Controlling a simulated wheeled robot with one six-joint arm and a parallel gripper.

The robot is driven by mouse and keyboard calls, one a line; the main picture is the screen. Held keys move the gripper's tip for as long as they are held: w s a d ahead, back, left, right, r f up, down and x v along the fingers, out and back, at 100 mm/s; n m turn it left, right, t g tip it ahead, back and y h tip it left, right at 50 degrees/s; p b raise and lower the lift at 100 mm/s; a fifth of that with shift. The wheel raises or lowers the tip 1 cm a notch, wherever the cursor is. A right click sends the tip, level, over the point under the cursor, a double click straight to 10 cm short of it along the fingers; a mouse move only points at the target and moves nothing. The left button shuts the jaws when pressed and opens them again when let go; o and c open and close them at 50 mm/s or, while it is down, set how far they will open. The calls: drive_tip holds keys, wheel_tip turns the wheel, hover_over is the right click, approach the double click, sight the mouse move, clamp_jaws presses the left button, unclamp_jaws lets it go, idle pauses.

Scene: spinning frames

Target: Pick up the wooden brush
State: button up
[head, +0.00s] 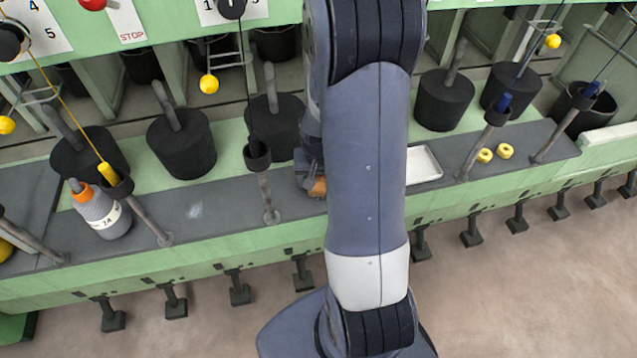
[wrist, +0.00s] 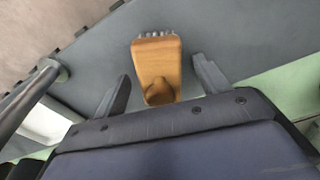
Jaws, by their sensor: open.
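The wooden brush (wrist: 157,66) lies on the grey shelf (wrist: 240,40) in the wrist view. Its wooden body points toward my gripper and a row of bristles shows at its far end. My gripper (wrist: 160,78) is open, with one finger on each side of the brush's near part and a gap on both sides. In the head view, my arm covers most of this spot. Only a small brown bit of the brush (head: 318,187) shows beside the arm, on the grey shelf (head: 215,215).
A white tray (head: 423,165) lies right of my arm, with two yellow rings (head: 495,153) further right. A grey bottle with an orange cap (head: 101,212) stands at the left. Metal posts (head: 268,195) rise along the shelf, and black cans (head: 182,145) stand behind.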

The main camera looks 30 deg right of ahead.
drive_tip(key=shift+f, duration=0.55)
drive_tip(key=shift+c, duration=0.3)
drive_tip(key=c, duration=1.2)
wheel_tip(320, 180, up, 10)
drive_tip(key=shift+r+p, duration=0.1)
drive_tip(key=shift+p, duration=0.6)
drive_tip(key=o, duration=0.6)
drive_tip(key=c, duration=0.4)
